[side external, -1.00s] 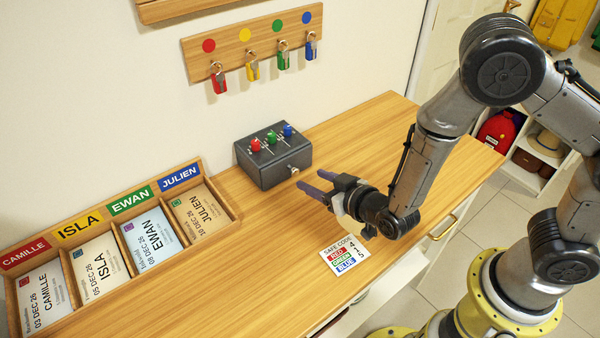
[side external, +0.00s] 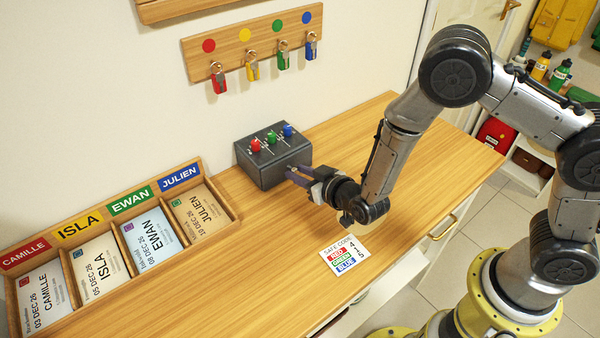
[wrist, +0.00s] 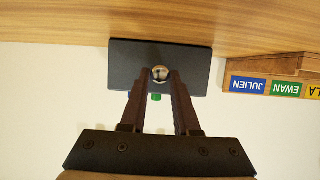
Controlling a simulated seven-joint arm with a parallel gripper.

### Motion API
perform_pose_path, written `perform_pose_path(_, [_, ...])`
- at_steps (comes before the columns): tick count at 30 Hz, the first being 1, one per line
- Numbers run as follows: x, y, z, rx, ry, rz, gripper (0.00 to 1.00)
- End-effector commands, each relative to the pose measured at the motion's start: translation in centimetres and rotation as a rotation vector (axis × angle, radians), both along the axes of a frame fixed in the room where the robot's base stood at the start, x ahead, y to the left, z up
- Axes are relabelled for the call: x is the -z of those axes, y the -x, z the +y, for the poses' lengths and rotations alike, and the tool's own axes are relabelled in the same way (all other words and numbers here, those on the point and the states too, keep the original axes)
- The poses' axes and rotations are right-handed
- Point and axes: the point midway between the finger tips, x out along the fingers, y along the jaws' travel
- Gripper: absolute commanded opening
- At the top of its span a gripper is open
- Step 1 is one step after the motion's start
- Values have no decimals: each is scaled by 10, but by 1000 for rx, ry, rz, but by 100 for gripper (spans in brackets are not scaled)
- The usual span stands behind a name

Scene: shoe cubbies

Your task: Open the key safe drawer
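The key safe (side external: 272,158) is a dark grey box on the wooden counter, against the wall. Its sloped top has red, green and blue sliders (side external: 272,138). In the wrist view, the safe's dark front (wrist: 125,65) is straight ahead, with a round metallic knob (wrist: 160,73) in its middle. My gripper (side external: 290,174) is at this front. In the wrist view, the gripper's fingertips (wrist: 160,76) lie close on either side of the knob and appear shut on it. No gap shows between the drawer front and the box. In the side view, the fingers hide the knob.
A code card (side external: 344,258) lies on the counter in front of the safe. A wooden tray (side external: 236,212) with name cards stands to the left. Colored keys hang from a wall rack (side external: 255,48) above. The counter right of the safe (side external: 390,115) is clear.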

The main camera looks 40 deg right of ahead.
Motion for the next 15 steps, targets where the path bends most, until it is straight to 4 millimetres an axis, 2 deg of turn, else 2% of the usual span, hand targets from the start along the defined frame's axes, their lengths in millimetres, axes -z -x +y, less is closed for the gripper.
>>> perform_pose_path(1, [0,0,0,1,0,0,14])
perform_pose_path(3, [0,0,0,1,0,0,1])
perform_pose_path(4, [0,0,0,1,0,0,0])
perform_pose_path(15, [0,0,-1,1,-1,0,0])
